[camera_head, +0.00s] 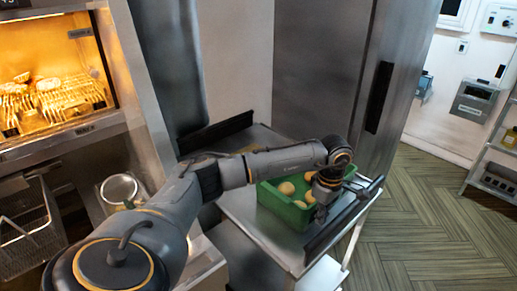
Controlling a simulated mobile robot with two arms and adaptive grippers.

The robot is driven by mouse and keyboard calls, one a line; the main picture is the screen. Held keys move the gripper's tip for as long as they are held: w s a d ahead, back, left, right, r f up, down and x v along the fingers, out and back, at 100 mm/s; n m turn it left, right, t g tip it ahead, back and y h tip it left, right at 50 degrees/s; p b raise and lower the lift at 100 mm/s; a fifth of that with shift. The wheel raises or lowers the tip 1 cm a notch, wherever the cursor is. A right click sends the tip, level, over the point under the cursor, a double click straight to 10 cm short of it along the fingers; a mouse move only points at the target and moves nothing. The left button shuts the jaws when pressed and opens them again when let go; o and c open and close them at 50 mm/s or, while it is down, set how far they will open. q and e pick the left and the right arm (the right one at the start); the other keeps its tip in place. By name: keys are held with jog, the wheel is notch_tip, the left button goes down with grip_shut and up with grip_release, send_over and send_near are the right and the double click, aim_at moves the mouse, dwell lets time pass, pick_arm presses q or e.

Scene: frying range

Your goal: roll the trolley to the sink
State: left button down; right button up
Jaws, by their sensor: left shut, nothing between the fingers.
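The steel trolley (262,228) stands in the middle of the view, with dark bars along its far left and right edges (345,220). A green crate (284,209) holding several round, tan items (286,188) sits on its top. My left arm reaches in from the left across the trolley. My left gripper (321,212) points down at the crate's right end, close to the right bar. It is shut with nothing held; whether it touches the crate or bar I cannot tell. My right gripper is out of view. I see no sink.
A tall steel cabinet (325,75) stands right behind the trolley. A lit fryer station (50,85) and wire basket (28,235) are at left. A shelf rack (490,170) stands far right. The wooden floor (425,215) right of the trolley is clear.

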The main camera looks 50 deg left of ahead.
pick_arm(q)
jog(key=shift+f+b, duration=1.8)
jog(key=shift+f, duration=0.55)
jog(key=shift+d, duration=0.1)
